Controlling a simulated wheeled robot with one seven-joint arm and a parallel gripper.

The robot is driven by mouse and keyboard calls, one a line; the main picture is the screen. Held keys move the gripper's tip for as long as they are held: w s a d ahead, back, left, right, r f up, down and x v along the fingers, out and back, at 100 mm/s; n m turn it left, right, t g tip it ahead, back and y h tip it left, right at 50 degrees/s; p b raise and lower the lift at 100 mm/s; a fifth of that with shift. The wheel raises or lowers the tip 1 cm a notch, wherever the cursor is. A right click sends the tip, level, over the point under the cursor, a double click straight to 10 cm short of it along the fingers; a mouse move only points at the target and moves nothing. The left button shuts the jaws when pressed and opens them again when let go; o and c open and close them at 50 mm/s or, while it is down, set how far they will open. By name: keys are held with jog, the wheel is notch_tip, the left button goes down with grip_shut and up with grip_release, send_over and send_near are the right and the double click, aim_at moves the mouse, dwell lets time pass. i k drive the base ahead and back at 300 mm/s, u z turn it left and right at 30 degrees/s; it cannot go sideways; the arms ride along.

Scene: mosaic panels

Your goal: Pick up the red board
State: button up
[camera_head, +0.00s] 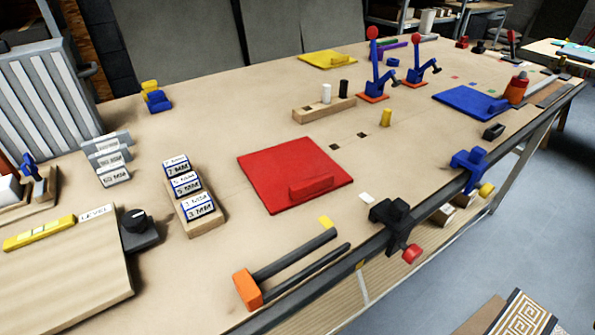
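The red board (285,165) is a flat square panel lying on the wooden workbench (235,125), near the middle of the head view. A raised red block like a handle (311,188) stands on it near its front edge. Nothing covers the board. My gripper does not show in this view.
A rack of labelled blocks (195,195) stands left. A black clamp (393,222) grips the front edge. A blue board (470,102) and yellow board (327,59) lie farther back.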

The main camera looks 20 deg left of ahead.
aim_at(284, 176)
jog(key=z, duration=0.8)
jog(key=k, duration=1.25)
jog(key=u, duration=0.5)
jog(key=i, duration=1.5)
jog(key=z, duration=0.05)
